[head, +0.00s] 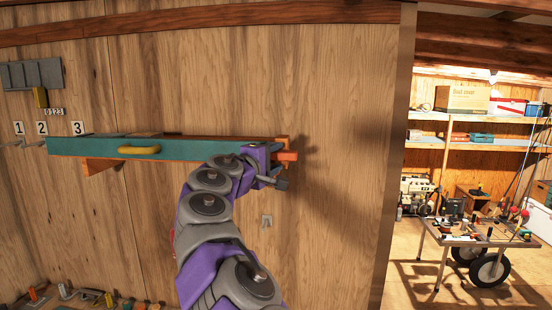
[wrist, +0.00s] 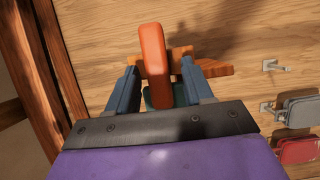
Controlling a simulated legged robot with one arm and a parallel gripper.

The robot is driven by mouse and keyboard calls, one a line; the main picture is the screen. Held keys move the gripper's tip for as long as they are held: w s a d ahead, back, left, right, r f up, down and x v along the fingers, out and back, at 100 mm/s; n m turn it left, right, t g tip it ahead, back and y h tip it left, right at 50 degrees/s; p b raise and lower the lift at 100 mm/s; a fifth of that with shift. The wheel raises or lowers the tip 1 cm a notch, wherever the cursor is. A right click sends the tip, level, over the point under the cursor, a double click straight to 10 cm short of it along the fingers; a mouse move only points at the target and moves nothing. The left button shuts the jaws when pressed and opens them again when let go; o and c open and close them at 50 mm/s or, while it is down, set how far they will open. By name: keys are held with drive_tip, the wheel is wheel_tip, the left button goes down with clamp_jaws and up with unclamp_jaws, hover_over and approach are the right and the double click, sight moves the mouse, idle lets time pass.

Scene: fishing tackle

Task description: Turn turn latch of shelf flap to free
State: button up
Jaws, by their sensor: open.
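The shelf flap (head: 100,147) is a long teal board along the wooden wall, with a yellow handle (head: 139,150) on its front. The orange turn latch (head: 288,156) is at its right end. In the wrist view the latch (wrist: 153,60) is an orange bar running up the picture, with its lower part between my fingers. My gripper (head: 270,168) is at the flap's right end; it also shows in the wrist view (wrist: 160,85). The two blue-grey fingers stand apart, one on each side of the bar, with gaps visible. My arm hides part of the flap's right end.
An orange-brown wooden piece (wrist: 212,68) lies behind the latch. Wall hooks (wrist: 272,66) and hanging grey and red items (wrist: 300,110) are to the right in the wrist view. A wheeled cart (head: 475,238) stands far right. The wall right of the latch is bare.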

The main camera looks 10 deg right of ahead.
drive_tip(key=shift+a, duration=0.6)
drive_tip(key=shift+c, duration=0.7)
drive_tip(key=shift+d, duration=1)
drive_tip(key=c, duration=0.4)
drive_tip(key=shift+s+d, duration=0.1)
drive_tip(key=shift+d, duration=0.05)
drive_tip(key=shift+c, duration=1)
clamp_jaws()
drive_tip(key=shift+a, duration=0.2)
